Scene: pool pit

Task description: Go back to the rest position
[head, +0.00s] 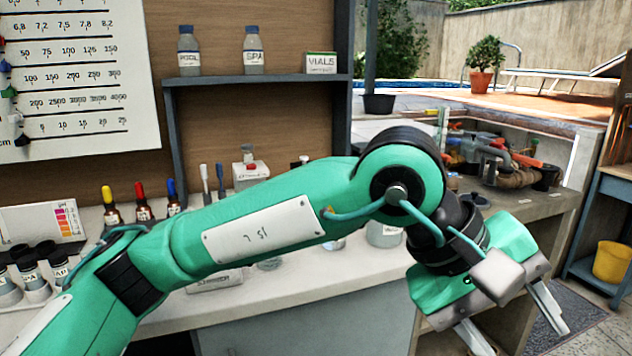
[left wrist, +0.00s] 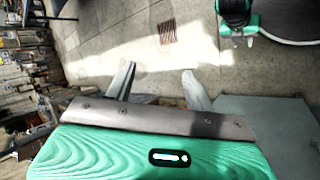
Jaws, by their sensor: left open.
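My left gripper (head: 512,332) is at the lower right of the head view, at the end of my green arm, which reaches across the picture from the left. Its two fingers are apart with nothing between them. It hangs past the bench's front edge, pointing down. My right gripper does not show in the head view.
A pale bench (head: 290,300) runs behind my arm, with dropper bottles (head: 142,202) and capped jars (head: 35,275) on it. A shelf (head: 262,80) holds two bottles and a VIALS box (head: 321,63). Pump parts (head: 500,155) lie at right, near a yellow bucket (head: 611,262).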

